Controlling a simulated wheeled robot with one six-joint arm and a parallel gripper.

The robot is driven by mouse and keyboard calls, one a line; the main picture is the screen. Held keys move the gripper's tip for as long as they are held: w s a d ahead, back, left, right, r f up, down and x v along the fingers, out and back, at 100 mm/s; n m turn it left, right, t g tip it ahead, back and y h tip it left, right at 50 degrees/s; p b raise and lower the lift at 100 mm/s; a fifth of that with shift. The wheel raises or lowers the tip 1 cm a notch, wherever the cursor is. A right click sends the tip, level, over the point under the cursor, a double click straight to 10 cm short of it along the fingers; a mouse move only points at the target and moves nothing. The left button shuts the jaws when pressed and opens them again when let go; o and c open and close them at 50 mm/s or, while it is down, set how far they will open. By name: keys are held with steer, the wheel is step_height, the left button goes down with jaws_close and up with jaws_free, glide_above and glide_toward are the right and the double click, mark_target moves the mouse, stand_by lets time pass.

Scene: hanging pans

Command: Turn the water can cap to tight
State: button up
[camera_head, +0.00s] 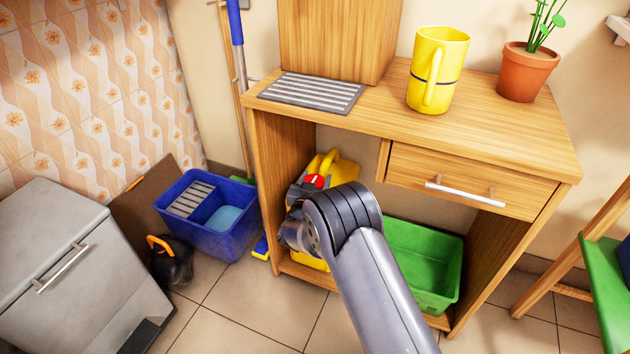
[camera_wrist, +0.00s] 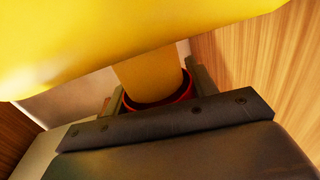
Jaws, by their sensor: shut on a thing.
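The yellow water can (camera_head: 335,172) stands on the lower shelf under the wooden desk, partly hidden behind my arm. Its red cap (camera_head: 316,181) shows in the head view at the can's upper left. In the wrist view, the red cap (camera_wrist: 178,96) is a ring around a yellow spout (camera_wrist: 148,75), between the two fingers. My gripper (camera_wrist: 157,88) is shut on the cap, with a finger on each side. The can's yellow body (camera_wrist: 110,40) fills the top of the wrist view. The cap's lower part is hidden behind the gripper's dark plate.
The desk's side panel (camera_head: 275,170) is close left of my gripper. A green bin (camera_head: 428,262) sits right of my arm on the shelf. A drawer (camera_head: 470,180) is above it. A yellow mug (camera_head: 436,70) and plant pot (camera_head: 525,72) stand on top. A blue bucket (camera_head: 225,240) is left.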

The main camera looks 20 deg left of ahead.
steer(key=o, duration=1)
steer(key=shift+s, duration=0.1)
steer(key=s+p, duration=0.3)
steer(key=s, duration=0.7)
steer(key=shift+s+d+p, duration=0.3)
steer(key=shift+d+p, duration=0.05)
